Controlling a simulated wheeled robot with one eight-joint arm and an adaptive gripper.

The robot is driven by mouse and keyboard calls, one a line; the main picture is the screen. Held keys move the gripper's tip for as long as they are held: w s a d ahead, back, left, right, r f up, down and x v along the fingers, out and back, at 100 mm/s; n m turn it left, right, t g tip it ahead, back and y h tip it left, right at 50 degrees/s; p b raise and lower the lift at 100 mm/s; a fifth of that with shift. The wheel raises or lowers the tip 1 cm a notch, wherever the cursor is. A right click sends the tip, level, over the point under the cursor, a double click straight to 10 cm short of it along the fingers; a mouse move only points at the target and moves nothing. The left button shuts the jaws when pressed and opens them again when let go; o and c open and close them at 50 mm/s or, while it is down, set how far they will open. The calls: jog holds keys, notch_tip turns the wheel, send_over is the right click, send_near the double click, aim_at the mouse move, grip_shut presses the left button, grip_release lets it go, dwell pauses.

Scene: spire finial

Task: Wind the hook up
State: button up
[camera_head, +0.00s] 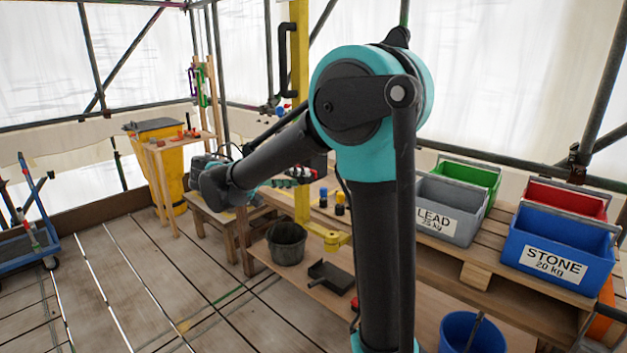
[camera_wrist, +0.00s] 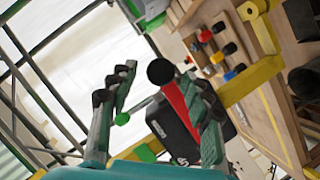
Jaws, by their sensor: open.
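A red lever (camera_wrist: 178,105) with a black ball knob (camera_wrist: 160,72) shows in the wrist view, between the fingers of my gripper (camera_wrist: 157,77). The fingers stand apart, with the right one close to the lever; I cannot tell whether they touch. A black box (camera_wrist: 170,128) lies behind the lever. In the head view my gripper (camera_head: 312,174) is beside the yellow post (camera_head: 301,85), partly hidden by my arm. A yellow bracket (camera_head: 334,240) sits low on the post. I cannot make out the hook in either view.
A dark bucket (camera_head: 287,243) and a black tray (camera_head: 331,276) stand on the low shelf. Crates marked LEAD (camera_head: 447,212) and STONE (camera_head: 556,254) stand at the right. A blue bucket (camera_head: 472,334) is in front. The plank floor (camera_head: 130,270) at the left is mostly clear.

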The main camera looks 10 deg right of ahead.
jog(key=x, duration=0.6)
jog(key=shift+d, duration=0.25)
jog(key=shift+w+f, duration=0.1)
grip_shut()
dwell(0.3)
